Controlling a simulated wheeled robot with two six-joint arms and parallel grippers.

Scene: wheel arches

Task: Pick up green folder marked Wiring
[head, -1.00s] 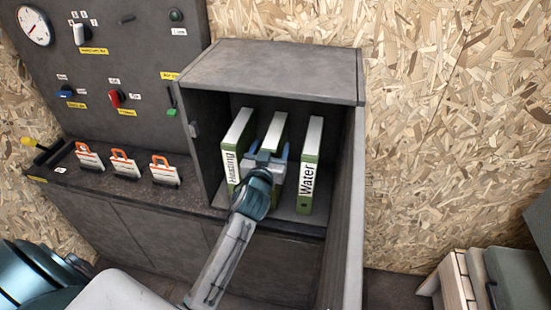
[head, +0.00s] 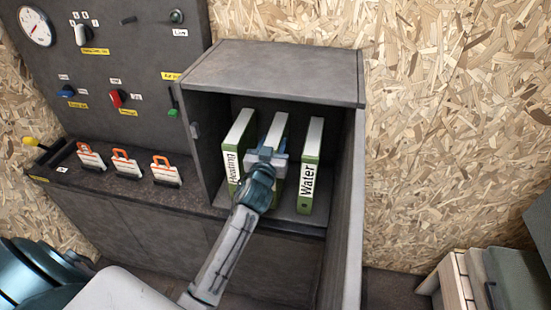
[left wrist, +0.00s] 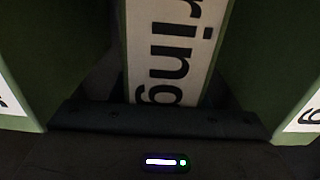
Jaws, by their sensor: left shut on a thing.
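Three green folders with white labels stand upright in the open grey cabinet (head: 270,58). The middle folder (head: 279,124) has its label mostly hidden by my gripper in the head view. In the left wrist view its label (left wrist: 172,45) shows the letters "ring". My left gripper (head: 268,150) is at the front of this middle folder, shut on it. The folder still stands between its two neighbours. My right gripper is not in view.
The Heading-side neighbour, labelled Heating (head: 236,140), stands close on the left, and the Water folder (head: 311,165) on the right. The cabinet door (head: 345,215) is open at the right. Orange-handled items (head: 126,163) stand on the counter at left.

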